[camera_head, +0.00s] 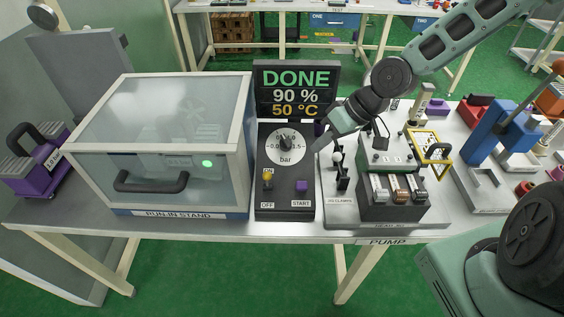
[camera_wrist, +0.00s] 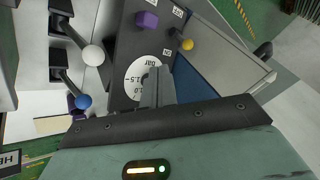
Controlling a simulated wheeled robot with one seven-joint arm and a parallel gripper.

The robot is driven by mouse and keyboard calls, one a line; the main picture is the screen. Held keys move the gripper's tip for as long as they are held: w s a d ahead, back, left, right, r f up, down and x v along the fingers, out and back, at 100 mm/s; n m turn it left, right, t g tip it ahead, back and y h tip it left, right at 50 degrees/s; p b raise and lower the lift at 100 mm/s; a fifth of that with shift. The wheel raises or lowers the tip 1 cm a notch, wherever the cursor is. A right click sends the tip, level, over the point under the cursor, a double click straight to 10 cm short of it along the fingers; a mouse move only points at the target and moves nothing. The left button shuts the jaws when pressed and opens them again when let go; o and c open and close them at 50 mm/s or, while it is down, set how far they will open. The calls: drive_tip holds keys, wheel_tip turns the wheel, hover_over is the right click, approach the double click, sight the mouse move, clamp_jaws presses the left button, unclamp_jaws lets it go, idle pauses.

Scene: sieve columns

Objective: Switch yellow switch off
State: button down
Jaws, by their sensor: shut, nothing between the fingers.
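The yellow switch (camera_head: 268,175) is a small lever with a yellow tip on the dark control panel (camera_head: 265,215), above the OFF label. Its tip appears to be on the upper side of its base, away from that label. In the wrist view the yellow switch (camera_wrist: 187,44) shows right of centre, beyond my fingertips. My gripper (camera_head: 320,146) is shut and empty, over the panel's right edge near the bar dial (camera_head: 287,148). In the wrist view my gripper (camera_wrist: 158,70) overlaps the dial. It stands apart from the yellow switch.
A purple START switch (camera_head: 301,186) is right of the yellow one. A display (camera_head: 294,90) behind reads DONE, 90 %, 50 °C. The glass-fronted run-in stand (camera_head: 160,150) is left. Clamp levers (camera_head: 342,178) and the pump unit (camera_head: 393,210) stand close on the right.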

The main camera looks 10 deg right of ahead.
sight(267, 180)
drive_tip(key=shift+w+d+r, duration=0.2)
drive_tip(key=shift+w, duration=0.25)
drive_tip(key=x, duration=1)
drive_tip(key=shift+w+a+f, duration=0.1)
drive_tip(key=shift+a, duration=0.15)
drive_tip(key=shift+s+a+r, duration=0.15)
drive_tip(key=shift+s+a, duration=0.1)
drive_tip(key=shift+a, duration=0.25)
drive_tip(key=shift+s+a+r, duration=0.15)
drive_tip(key=shift+s+a, duration=0.05)
drive_tip(key=shift+a, duration=0.25)
drive_tip(key=shift+s+a+p, duration=0.2)
drive_tip(key=shift+a+p, duration=0.2)
drive_tip(key=shift+a, duration=0.3)
